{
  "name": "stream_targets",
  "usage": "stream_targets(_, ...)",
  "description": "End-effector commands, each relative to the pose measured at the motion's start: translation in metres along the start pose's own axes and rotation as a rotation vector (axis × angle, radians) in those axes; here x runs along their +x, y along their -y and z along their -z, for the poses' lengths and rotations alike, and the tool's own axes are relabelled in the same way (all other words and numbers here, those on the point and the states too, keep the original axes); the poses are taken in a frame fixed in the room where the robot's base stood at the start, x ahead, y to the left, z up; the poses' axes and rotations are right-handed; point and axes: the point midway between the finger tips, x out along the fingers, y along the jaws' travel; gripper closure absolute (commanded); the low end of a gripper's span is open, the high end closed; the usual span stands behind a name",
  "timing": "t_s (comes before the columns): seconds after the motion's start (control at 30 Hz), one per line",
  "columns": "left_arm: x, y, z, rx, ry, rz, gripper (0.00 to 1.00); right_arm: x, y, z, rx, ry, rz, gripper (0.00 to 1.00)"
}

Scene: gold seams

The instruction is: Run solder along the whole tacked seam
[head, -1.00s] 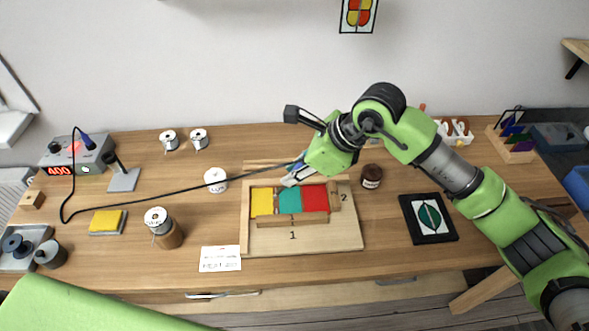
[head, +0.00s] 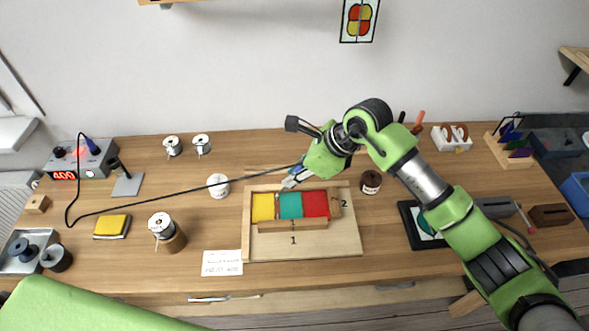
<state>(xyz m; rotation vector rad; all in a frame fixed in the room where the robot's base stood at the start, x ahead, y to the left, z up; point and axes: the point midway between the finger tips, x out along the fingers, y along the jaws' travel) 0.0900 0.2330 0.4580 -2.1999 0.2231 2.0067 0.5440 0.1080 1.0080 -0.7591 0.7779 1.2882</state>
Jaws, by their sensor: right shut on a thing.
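Yellow (head: 263,207), teal (head: 290,205) and red (head: 315,204) glass pieces lie side by side on a light wooden board (head: 335,242), framed by wooden strips. The seams between them are too small to judge for solder. My right gripper (head: 292,179) is above the board's back edge, just behind the teal piece. It is shut on the soldering iron, whose black cord (head: 150,208) runs left to the station (head: 80,160) showing 400. The iron's tip is mostly hidden. My left gripper is out of view; a green part of mine fills the lower left.
A solder spool on a wooden holder (head: 160,224), a yellow sponge (head: 112,226) and a white jar (head: 218,186) stand left of the board. A brown jar (head: 371,182) stands to its right. A paper card (head: 222,263) lies at the front. My right arm crosses the right side.

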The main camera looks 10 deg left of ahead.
Motion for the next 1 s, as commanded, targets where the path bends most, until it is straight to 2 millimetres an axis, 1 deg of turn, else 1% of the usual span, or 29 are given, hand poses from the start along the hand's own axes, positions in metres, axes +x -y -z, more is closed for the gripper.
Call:
stream_targets(0.07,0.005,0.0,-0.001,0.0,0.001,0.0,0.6,0.009,-0.002,0.005,0.001,0.001,-0.002,1.0)
stream_targets(0.13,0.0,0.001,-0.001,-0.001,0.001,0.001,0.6,0.003,-0.007,0.006,-0.002,0.001,0.001,1.0)
stream_targets(0.3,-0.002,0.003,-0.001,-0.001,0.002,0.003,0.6,-0.001,-0.022,0.011,-0.002,0.0,0.0,1.0)
stream_targets(0.5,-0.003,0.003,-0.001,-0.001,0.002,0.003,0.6,-0.004,-0.033,0.015,-0.002,0.0,0.0,1.0)
stream_targets(0.7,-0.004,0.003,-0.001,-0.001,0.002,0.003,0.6,-0.004,-0.037,0.016,0.0,0.0,0.0,1.0)
stream_targets(1.0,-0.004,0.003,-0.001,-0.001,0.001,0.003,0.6,-0.004,-0.037,0.016,0.0,0.0,0.0,1.0)
